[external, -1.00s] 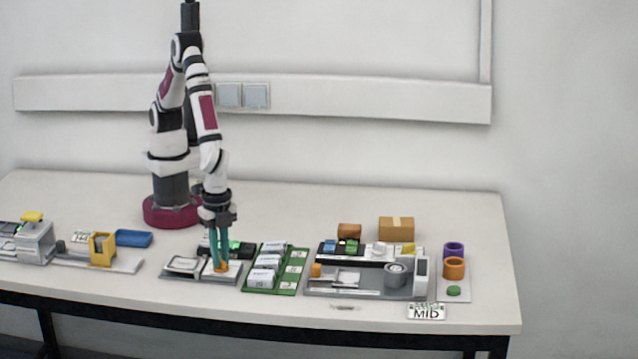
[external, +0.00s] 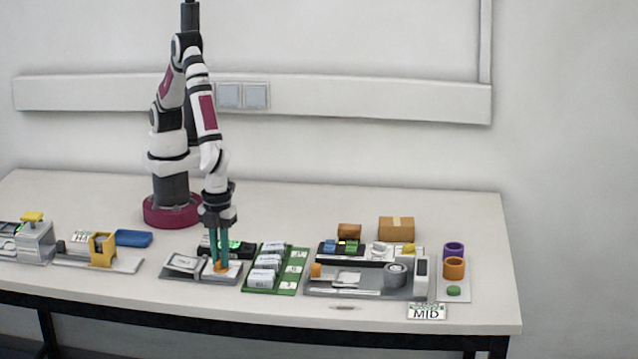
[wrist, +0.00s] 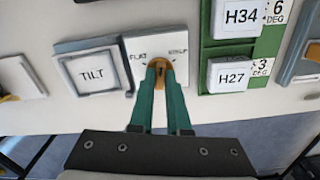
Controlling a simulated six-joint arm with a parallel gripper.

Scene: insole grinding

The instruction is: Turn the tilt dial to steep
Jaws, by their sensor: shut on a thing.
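The tilt dial is an orange knob (wrist: 158,62) on a white plate (wrist: 178,43), with FLAT printed at its left and a blurred word at its right. My gripper (wrist: 159,68) is shut on the knob from above, its two green fingers on either side of it. The fingers hide much of the knob, so I cannot tell where it points. A framed panel marked TILT (wrist: 92,75) is just left of the dial. In the external view my gripper (external: 220,264) stands over the dial plate, and the TILT panel (external: 183,262) sits at a slant.
A green rack (wrist: 228,58) with white blocks marked H34 and H27 stands close on the right. Farther right are a grey tray (external: 345,290) of parts and a MID card (external: 426,312). A blue tray (external: 133,238) lies to the left.

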